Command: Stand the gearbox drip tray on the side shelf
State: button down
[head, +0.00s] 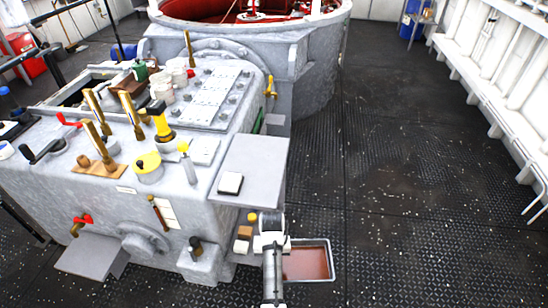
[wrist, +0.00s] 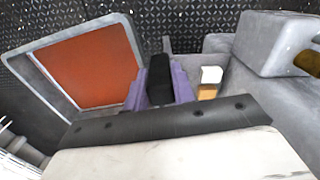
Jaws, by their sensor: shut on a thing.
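The drip tray (head: 331,264) is a rectangular pan with a grey rim and a reddish-brown inside. It shows at the lower middle of the head view, beside the gearbox's front right corner. My gripper (head: 276,246) is at the tray's left side. In the wrist view the tray (wrist: 38,84) fills the left, and my gripper's purple and black fingers (wrist: 158,80) are shut on its near edge. The exact contact is partly hidden. A flat grey shelf (head: 252,160) juts from the gearbox's right side, with a small dark-edged white block (head: 230,183) on its left part.
The grey gearbox (head: 130,195) carries levers, valves and cans. A low ledge beside my gripper holds a white block (head: 242,247) and a brown block (head: 245,232). Another grey plate (head: 90,254) juts out low at the left. The deck (head: 400,210) at the right is clear.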

aim_at(260, 152)
jog(key=i+j+z, duration=0.3)
jog(key=z, duration=0.15)
jog(key=i+j+z, duration=0.2)
jog(key=j+z, duration=0.25)
jog(key=l, duration=0.1)
